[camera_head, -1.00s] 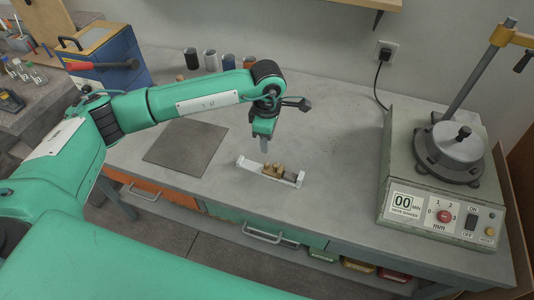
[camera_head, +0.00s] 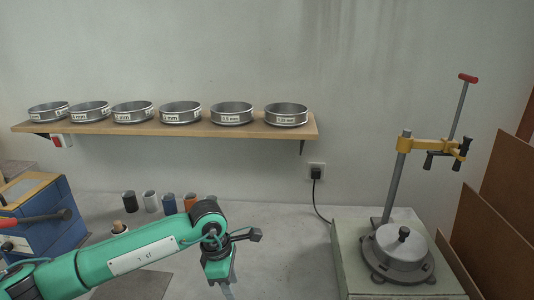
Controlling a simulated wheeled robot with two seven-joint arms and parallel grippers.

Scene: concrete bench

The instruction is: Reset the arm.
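My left arm comes in from the lower left over the bench. My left gripper (camera_head: 224,283) points down at the bottom edge of the head view, and its fingertips are partly cut off, so I cannot tell whether it is open or shut. My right gripper is not in view. The small white tray with its brown pieces is out of the picture now.
A wooden shelf (camera_head: 150,127) on the wall carries a row of sieves (camera_head: 181,112). Several small cylinders (camera_head: 150,201) stand at the back of the bench (camera_head: 290,235). A sieve shaker (camera_head: 400,250) stands right, a blue box (camera_head: 45,215) left. The bench middle is clear.

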